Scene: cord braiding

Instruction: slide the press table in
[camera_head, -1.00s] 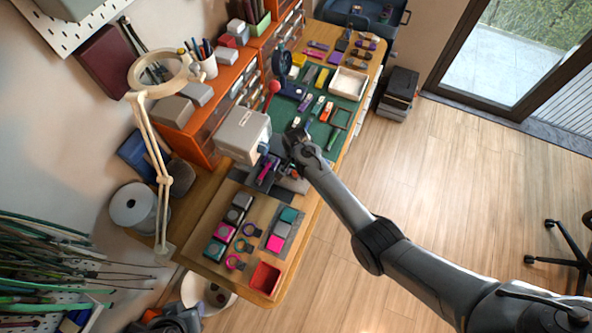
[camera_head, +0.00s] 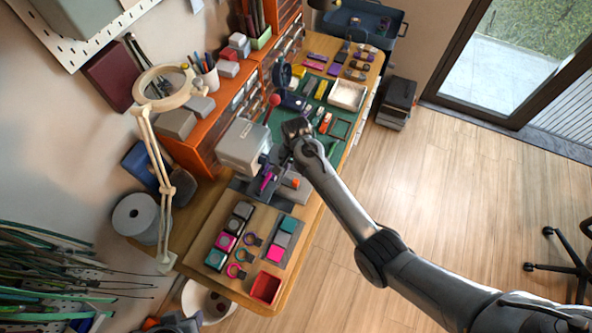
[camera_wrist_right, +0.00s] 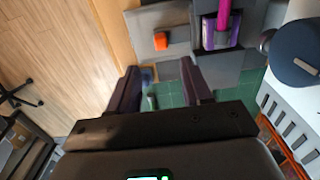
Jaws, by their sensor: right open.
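The press (camera_head: 243,146) is a light grey box machine at the middle of the bench. Its table (camera_head: 290,190) is a grey plate at the front, with an orange knob on it. A purple holder (camera_head: 267,181) with a magenta piece in it sits beside the plate, close to the press. In the right wrist view the plate (camera_wrist_right: 144,28), orange knob (camera_wrist_right: 160,41) and purple holder (camera_wrist_right: 208,32) lie just beyond the fingertips. My right gripper (camera_head: 296,128) is on the far side of the table; its fingers (camera_wrist_right: 162,78) are apart with nothing between them. My left gripper is out of view.
A green mat (camera_head: 338,128) with tools and a white tray (camera_head: 347,95) lie beyond. A lamp (camera_head: 160,88) stands left.

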